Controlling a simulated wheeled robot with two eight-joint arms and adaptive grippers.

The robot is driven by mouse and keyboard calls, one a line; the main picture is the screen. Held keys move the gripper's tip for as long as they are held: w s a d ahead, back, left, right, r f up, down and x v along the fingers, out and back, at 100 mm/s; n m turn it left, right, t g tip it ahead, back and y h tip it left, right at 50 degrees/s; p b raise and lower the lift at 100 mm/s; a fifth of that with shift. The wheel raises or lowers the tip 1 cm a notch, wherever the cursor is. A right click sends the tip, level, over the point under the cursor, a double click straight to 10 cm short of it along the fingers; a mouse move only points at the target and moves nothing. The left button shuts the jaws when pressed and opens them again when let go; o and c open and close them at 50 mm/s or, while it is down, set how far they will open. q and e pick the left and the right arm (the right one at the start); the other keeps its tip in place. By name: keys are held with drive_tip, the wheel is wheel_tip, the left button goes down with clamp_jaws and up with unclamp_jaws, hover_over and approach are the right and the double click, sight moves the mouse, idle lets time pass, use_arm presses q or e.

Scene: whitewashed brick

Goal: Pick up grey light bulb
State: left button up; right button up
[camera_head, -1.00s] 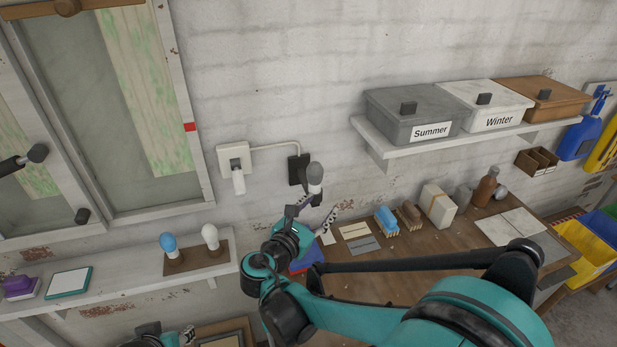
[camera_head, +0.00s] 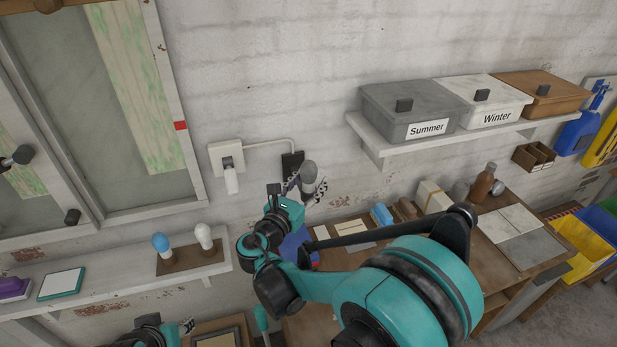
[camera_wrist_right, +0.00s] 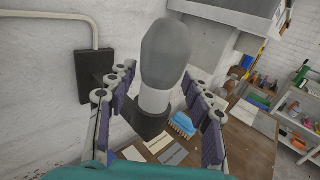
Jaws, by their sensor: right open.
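The grey light bulb (camera_head: 309,172) stands upright in a black wall fixture (camera_head: 291,164). In the right wrist view, the bulb (camera_wrist_right: 166,52) has a rounded grey top and a pale lower part. My right gripper (camera_head: 297,188) is open beside the bulb in the head view. In the wrist view its two padded fingers (camera_wrist_right: 160,100) stand apart on either side of the bulb's lower part, without visible contact. The bulb's base is partly hidden. My left gripper (camera_head: 186,327) shows only in part at the bottom edge, and its jaws are unclear.
A blue bulb (camera_head: 161,242) and a white bulb (camera_head: 204,236) stand on a brown holder on the left shelf. A white bulb hangs from a wall fixture (camera_head: 226,158). A shelf with lidded boxes (camera_head: 410,110) juts out at right. The workbench (camera_head: 505,278) holds brushes and bottles.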

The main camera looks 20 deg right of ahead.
sight(315, 174)
drive_tip(key=x, duration=0.4)
drive_tip(key=shift+a+f, duration=0.1)
drive_tip(key=shift+a, duration=0.1)
drive_tip(key=shift+c, duration=0.6)
clamp_jaws()
